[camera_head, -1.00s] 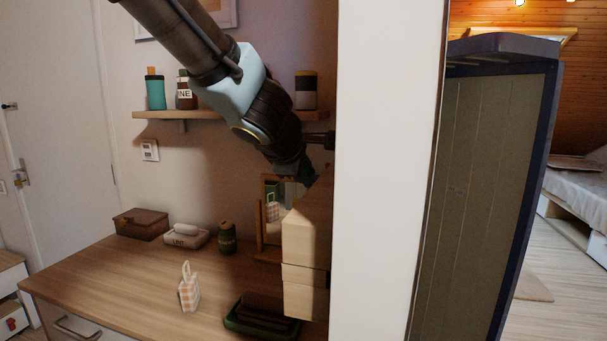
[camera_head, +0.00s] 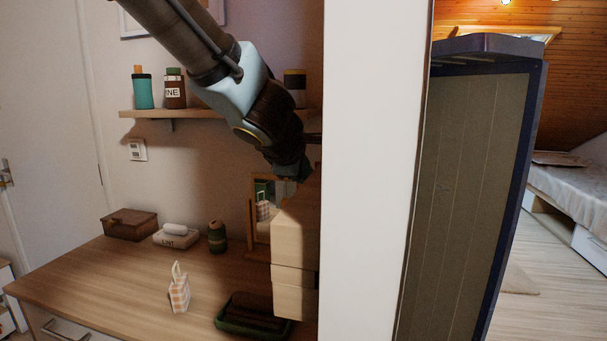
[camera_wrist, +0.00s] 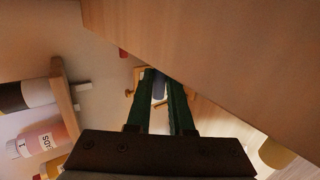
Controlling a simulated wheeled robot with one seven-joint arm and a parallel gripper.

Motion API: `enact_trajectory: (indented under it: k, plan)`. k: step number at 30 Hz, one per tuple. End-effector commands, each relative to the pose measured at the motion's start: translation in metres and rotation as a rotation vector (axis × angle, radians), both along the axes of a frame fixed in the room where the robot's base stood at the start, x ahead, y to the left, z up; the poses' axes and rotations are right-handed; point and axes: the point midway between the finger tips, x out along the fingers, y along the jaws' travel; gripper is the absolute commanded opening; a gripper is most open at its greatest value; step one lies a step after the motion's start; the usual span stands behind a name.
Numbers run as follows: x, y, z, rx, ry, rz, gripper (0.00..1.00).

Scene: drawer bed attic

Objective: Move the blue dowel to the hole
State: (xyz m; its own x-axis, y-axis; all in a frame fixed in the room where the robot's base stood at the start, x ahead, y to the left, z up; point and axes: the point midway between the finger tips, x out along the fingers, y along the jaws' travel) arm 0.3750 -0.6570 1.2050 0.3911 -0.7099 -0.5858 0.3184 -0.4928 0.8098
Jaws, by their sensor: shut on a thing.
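In the wrist view, my gripper (camera_wrist: 160,78) has two green fingers shut on a narrow blue-grey piece, which looks like the blue dowel (camera_wrist: 159,88). The fingers cover its sides, and its far end is hard to make out. In the head view, my wrist is above and behind a pale wooden box stack (camera_head: 296,240), close to the white pillar; the fingers and dowel are hidden there. I cannot make out the hole in either view.
A large wooden face (camera_wrist: 230,50) lies close to the fingers' right in the wrist view. In the head view, a white pillar (camera_head: 370,170) blocks the right side. A mirror (camera_head: 268,205), green tray (camera_head: 230,328) and checked bag (camera_head: 179,292) stand on the desk (camera_head: 110,282).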

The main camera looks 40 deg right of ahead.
Motion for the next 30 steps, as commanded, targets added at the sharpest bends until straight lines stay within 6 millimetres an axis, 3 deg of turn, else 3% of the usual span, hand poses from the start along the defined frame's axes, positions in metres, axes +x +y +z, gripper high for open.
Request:
enact_trajectory:
  k: [30]
  plan:
    - [0.022,0.014,0.0,0.0,0.0,-0.002,0.0]
